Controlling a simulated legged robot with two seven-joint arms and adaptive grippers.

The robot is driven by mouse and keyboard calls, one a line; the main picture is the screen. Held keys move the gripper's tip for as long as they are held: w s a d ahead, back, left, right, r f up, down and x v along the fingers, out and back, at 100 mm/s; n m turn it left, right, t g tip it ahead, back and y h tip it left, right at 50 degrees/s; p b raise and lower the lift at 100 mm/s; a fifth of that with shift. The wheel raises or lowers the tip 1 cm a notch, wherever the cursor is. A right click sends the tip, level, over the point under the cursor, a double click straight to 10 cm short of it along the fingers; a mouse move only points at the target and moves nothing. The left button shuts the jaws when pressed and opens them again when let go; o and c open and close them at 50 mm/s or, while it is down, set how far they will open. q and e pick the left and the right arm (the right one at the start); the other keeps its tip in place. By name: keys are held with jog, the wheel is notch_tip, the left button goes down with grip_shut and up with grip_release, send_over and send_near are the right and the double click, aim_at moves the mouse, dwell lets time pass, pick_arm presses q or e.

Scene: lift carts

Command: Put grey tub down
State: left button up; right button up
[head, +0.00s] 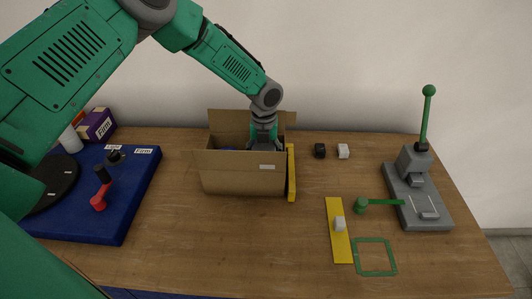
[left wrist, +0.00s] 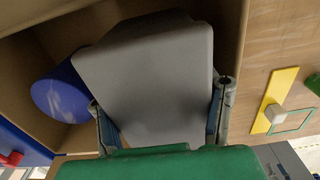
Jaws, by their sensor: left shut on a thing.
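The grey tub (left wrist: 150,75) fills the middle of the left wrist view, between the two fingers of my left gripper (left wrist: 165,125). My left gripper is shut on it. In the head view the gripper (head: 263,140) reaches down into an open cardboard box (head: 240,178), and a little of the grey tub (head: 268,158) shows behind the box's front wall. The tub's underside is hidden, so I cannot tell whether it touches the box floor. A blue round thing (left wrist: 62,95) lies beside the tub inside the box. My right gripper is not in view.
A yellow bar (head: 291,172) stands against the box's right side. A blue board (head: 110,215) with a red-handled part (head: 99,201) is at left. A grey lever stand (head: 418,190), yellow strip (head: 335,215) and green square outline (head: 375,257) are at right. Table in front of the box is clear.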

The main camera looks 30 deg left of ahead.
pick_arm(q)
jog(key=shift+a+f, duration=0.1)
jog(key=shift+a, duration=0.05)
jog(key=o, duration=1.3)
jog(key=shift+s+a, duration=0.1)
jog(key=shift+r, duration=0.2)
notch_tip(320, 180, up, 13)
jog(key=shift+f+b, duration=0.1)
jog(key=shift+b, duration=0.2)
